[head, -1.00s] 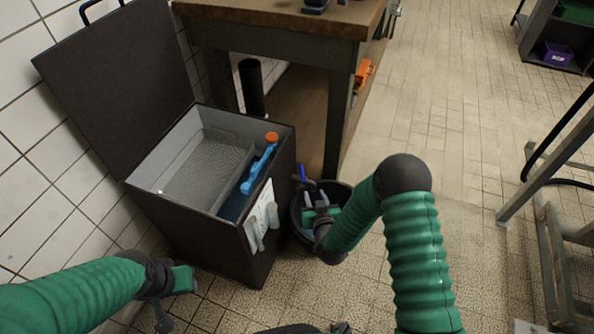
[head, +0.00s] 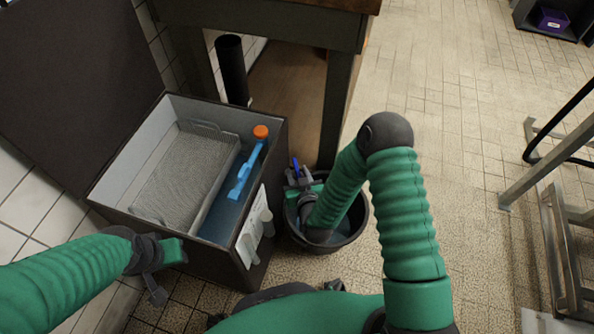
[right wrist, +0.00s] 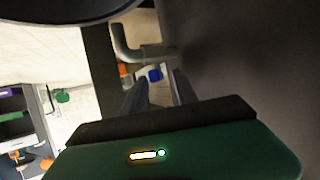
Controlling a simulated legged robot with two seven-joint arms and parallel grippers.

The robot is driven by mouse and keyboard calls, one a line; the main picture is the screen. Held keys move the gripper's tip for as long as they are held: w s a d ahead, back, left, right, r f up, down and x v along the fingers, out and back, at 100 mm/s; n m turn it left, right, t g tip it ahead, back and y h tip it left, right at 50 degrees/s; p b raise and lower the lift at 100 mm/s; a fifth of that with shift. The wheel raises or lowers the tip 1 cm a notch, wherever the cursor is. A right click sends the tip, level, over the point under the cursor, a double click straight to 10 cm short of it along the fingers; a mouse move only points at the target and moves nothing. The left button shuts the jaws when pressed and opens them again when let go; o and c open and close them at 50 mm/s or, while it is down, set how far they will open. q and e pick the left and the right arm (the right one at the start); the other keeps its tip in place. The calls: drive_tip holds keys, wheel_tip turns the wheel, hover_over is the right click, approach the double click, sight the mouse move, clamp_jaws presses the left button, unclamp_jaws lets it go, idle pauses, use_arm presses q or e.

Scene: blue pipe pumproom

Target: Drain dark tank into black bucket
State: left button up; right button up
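The dark tank (head: 215,262) stands open at the left, its lid (head: 75,85) tilted back. Inside are a wire-mesh basket (head: 185,175) and a blue tool with an orange end (head: 248,165). The black bucket (head: 360,222) stands at the tank's right side; its inside looks bluish. My right gripper (head: 299,178) is over the bucket's back-left rim, by a blue handle (head: 296,167). In the right wrist view its fingers (right wrist: 158,88) are apart, with the blue handle (right wrist: 154,74) just beyond them, below a grey bent pipe (right wrist: 125,45). My left gripper (head: 165,268) hangs before the tank; its fingers are unclear.
A wooden-topped workbench (head: 300,18) stands behind the bucket, with a black tube (head: 231,68) beneath it. A metal frame (head: 550,165) stands at the right. A purple box (head: 552,18) sits on a far shelf. The tiled floor between is clear.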

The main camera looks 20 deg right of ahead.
drive_tip(key=shift+d+f, duration=0.1)
drive_tip(key=shift+d, duration=0.1)
clamp_jaws()
drive_tip(key=shift+a, duration=0.1)
drive_tip(key=shift+a+r+m+h+p, duration=0.25)
drive_tip(key=shift+m+h+p, duration=0.55)
drive_tip(key=shift+p, duration=0.1)
drive_tip(key=shift+w+m+h+p, duration=0.1)
drive_tip(key=shift+m+h+p, duration=0.2)
drive_tip(key=shift+h, duration=0.1)
drive_tip(key=shift+f+m+g+h, duration=0.2)
drive_tip(key=shift+m+g+h, duration=0.3)
